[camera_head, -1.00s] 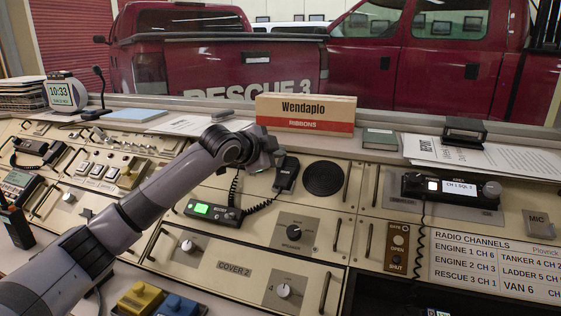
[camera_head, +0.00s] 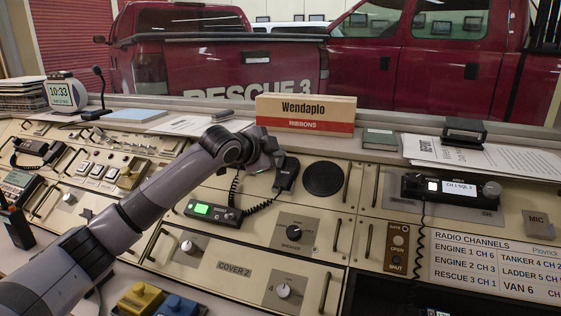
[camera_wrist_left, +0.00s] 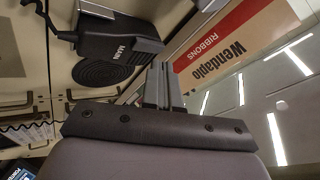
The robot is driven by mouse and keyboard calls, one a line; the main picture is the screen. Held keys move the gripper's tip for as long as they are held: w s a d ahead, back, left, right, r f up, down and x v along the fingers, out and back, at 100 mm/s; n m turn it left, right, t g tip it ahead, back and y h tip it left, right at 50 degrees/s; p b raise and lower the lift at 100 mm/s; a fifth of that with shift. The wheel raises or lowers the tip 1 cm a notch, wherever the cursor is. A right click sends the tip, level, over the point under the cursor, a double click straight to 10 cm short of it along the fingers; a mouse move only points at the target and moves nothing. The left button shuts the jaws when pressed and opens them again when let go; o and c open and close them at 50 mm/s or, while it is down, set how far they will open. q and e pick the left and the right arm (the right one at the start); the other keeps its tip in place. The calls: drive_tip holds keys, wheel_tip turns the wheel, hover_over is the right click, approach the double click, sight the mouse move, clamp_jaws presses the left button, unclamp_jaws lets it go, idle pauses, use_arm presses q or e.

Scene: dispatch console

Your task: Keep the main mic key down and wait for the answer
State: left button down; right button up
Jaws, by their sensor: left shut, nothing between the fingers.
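The black main mic (camera_head: 287,173) hangs on the front of the console, left of the round speaker grille. In the left wrist view the mic (camera_wrist_left: 108,48) shows its MAIN label and a grey bar along its side. My left gripper (camera_head: 277,158) reaches in from the left and is at the mic's upper end. In the left wrist view its fingers (camera_wrist_left: 161,82) are shut together with nothing between them, close beside the mic. I cannot tell whether they touch the key or whether it is down. My right gripper is not in view.
A coiled cord joins the mic to a radio with a green lit screen (camera_head: 212,212). The Wendaplo ribbons box (camera_head: 305,113) stands on the ledge just behind my gripper. A second radio (camera_head: 450,188) reads CH 1 SQL 3. A desk microphone (camera_head: 97,95) stands at far left.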

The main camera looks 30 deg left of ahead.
use_arm(q)
drive_tip(key=shift+w+f+p, duration=0.15)
drive_tip(key=shift+f+p, duration=0.05)
drive_tip(key=shift+p, duration=0.1)
drive_tip(key=shift+f, duration=0.1)
drive_tip(key=shift+w+f, duration=0.1)
drive_tip(key=shift+w+a+f, duration=0.1)
drive_tip(key=shift+w+f, duration=0.05)
drive_tip(key=shift+f, duration=0.15)
idle(0.5)
idle(0.4)
idle(1.1)
idle(0.7)
